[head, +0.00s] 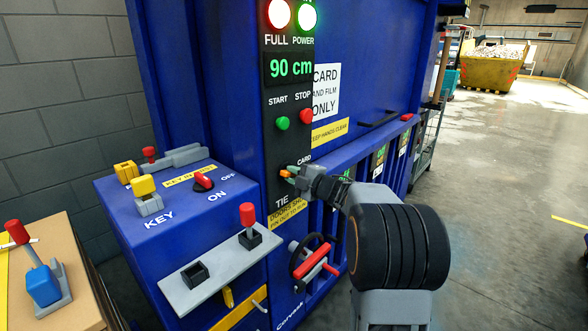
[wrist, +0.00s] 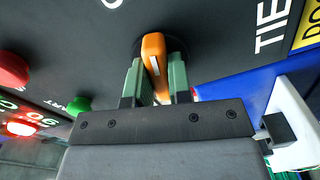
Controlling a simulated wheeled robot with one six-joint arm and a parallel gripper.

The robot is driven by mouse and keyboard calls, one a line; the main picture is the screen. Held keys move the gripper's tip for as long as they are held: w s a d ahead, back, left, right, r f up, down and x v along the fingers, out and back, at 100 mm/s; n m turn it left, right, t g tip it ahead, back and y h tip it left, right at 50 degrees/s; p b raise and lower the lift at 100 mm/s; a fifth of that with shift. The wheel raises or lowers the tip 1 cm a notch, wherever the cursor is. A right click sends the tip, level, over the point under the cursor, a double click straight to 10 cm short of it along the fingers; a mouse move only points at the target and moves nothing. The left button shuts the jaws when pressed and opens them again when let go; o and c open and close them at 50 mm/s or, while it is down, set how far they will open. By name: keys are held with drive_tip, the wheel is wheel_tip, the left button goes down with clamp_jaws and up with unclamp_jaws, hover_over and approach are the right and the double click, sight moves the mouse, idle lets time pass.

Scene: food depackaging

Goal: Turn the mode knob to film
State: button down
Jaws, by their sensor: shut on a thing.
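The mode knob (wrist: 153,48) is an orange handle with a white mark on a dark round base, in the upper middle of the wrist view. In the head view a little of its orange (head: 285,173) shows on the black control panel, under the word CARD and above the word TIE. My gripper (wrist: 157,82) is shut on the knob, with one green finger on either side. My gripper (head: 292,175) and arm hide most of the knob in the head view. I see no readable FILM label by the knob.
Above the knob are a green START button (head: 282,124) and a red STOP button (head: 306,116). The display (head: 290,67) reads 90 cm. A red handwheel (head: 314,259) sits below.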

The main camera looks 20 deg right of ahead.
drive_tip(key=m+p, duration=0.4)
drive_tip(key=m, duration=0.1)
drive_tip(key=shift+m, duration=0.3)
idle(0.4)
drive_tip(key=c, duration=1)
unclamp_jaws()
drive_tip(key=shift+c, duration=0.2)
drive_tip(key=v, duration=1.4)
drive_tip(key=shift+b, duration=0.35)
drive_tip(key=shift+w, duration=0.15)
